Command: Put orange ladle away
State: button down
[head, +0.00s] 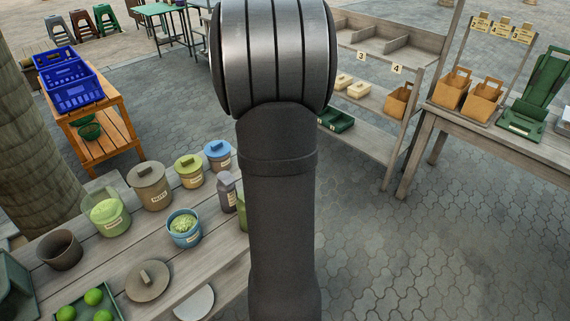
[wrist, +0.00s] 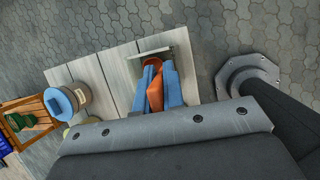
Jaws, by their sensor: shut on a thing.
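In the wrist view, my gripper (wrist: 154,74) has two blue fingers shut on the orange ladle (wrist: 155,92). The ladle's orange body lies between the fingers, and a rounded orange end shows at their tips. A grey-green flat-edged thing (wrist: 150,53) lies just beyond the fingertips; I cannot tell whether the ladle touches it. The pale plank table (wrist: 115,75) is below. In the head view my arm fills the middle, and neither gripper nor ladle shows.
In the head view, the plank table (head: 55,283) bears a lidded brown pot (head: 152,187), a blue pot (head: 184,230), a loose lid (head: 147,281) and a green tray of limes (head: 62,302). An orange wooden stand (head: 104,120) holds blue crates (head: 67,82). Paving (head: 400,260) at right is clear.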

dwell(0.3)
jog(key=c, duration=1.5)
grip_release()
jog(key=shift+o, duration=0.2)
jog(key=shift+r, duration=0.1)
jog(key=v, duration=1.7)
jog(key=shift+s, duration=0.15)
jog(key=x, duration=1.7)
jog(key=shift+w, duration=0.2)
jog(key=shift+r, duration=0.15)
